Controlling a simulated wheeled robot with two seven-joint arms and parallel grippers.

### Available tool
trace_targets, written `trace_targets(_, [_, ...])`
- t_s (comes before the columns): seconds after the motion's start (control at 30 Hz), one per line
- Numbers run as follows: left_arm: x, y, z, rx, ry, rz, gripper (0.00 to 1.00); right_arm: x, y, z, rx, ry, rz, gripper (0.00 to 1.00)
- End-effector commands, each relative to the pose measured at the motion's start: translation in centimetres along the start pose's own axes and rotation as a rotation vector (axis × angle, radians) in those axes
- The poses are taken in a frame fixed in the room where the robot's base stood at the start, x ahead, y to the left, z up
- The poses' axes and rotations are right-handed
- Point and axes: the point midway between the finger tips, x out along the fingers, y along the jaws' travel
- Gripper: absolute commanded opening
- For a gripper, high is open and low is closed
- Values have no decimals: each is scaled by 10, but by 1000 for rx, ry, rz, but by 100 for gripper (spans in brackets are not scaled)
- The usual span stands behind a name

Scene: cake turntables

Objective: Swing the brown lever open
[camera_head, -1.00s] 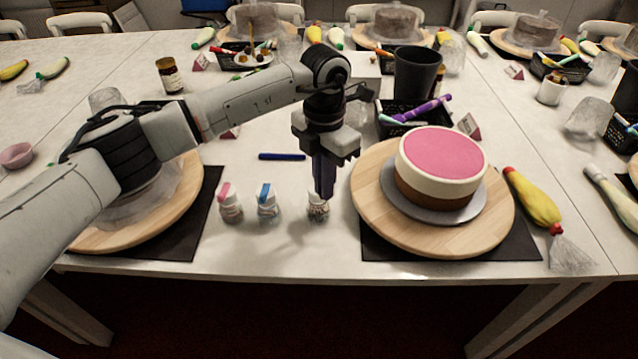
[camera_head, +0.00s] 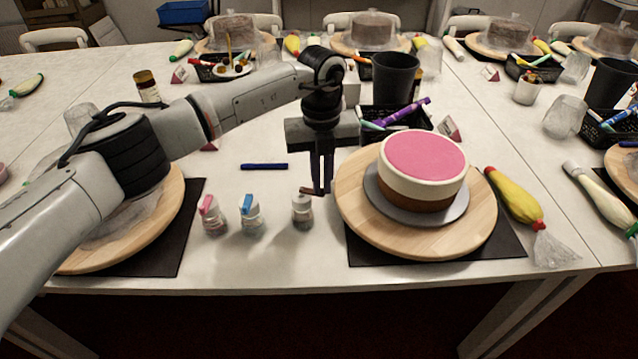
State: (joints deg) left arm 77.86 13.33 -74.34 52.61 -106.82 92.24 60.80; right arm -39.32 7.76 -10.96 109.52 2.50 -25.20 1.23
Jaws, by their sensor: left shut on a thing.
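The bottle with the brown lever (camera_head: 302,213) is the rightmost of three small sprinkle bottles and stands upright. Its brown lever (camera_head: 309,191) is at the cap, low and pointing right toward my left gripper. My left gripper (camera_head: 321,190) points down, just right of the bottle's top, with its fingers close together on the lever's end. The fingers partly hide that end. My right gripper is not in view.
Bottles with a pink lever (camera_head: 207,204) and a blue lever (camera_head: 246,203) stand to the left. A pink-topped cake (camera_head: 424,160) sits on a wooden turntable (camera_head: 362,226) close on the right. A blue pen (camera_head: 264,166) lies behind the bottles.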

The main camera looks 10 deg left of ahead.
Motion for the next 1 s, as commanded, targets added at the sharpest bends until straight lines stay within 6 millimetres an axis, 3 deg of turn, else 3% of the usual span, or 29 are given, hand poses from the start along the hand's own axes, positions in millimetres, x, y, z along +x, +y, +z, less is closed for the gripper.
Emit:
trace_targets(0.4, [0, -4, 12, -273, -4, 0, 0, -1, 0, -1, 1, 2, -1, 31])
trace_targets(1.0, [0, -5, 15, -351, -5, -1, 0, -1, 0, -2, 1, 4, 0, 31])
